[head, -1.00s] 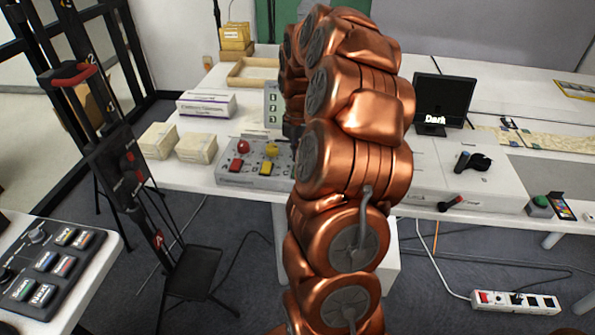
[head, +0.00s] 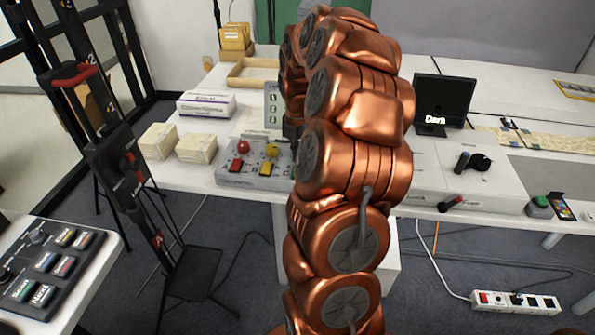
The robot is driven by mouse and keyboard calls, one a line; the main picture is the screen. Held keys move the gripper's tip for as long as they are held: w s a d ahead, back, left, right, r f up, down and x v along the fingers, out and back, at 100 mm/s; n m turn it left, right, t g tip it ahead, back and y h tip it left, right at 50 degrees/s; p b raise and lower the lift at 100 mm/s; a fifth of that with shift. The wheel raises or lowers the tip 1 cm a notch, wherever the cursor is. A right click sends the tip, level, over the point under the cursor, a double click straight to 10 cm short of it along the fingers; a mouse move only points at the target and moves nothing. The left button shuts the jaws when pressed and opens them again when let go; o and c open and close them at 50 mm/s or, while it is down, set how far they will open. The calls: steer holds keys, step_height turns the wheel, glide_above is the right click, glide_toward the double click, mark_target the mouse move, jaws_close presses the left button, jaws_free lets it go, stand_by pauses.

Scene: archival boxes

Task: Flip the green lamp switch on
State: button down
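A grey control box (head: 235,179) sits near the front edge of the white table, left of my copper arm. It carries a red lamp (head: 243,147) above a red button and a yellow lamp (head: 272,150) above a yellow button. Small dark toggles show between them. My arm hides the right end of the box, and no green lamp or its switch shows there. A dark part of what looks like my gripper (head: 292,131) shows at the arm's left edge, above the box. Its fingers are hidden, so I cannot tell open from shut.
A panel numbered 1 to 3 (head: 272,106) stands behind the box. Cartons (head: 196,148) lie to its left. A green button (head: 541,202) is at the far right table edge. A black stand (head: 128,165) and a button console (head: 52,262) are at left. A power strip (head: 515,302) lies on the floor.

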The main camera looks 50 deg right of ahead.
steer(key=shift+f+b, duration=0.35)
steer(key=shift+f, duration=0.85)
stand_by(1.0)
steer(key=shift+r, duration=0.1)
steer(key=shift+r+p, duration=1.6)
steer(key=shift+r, duration=1.8)
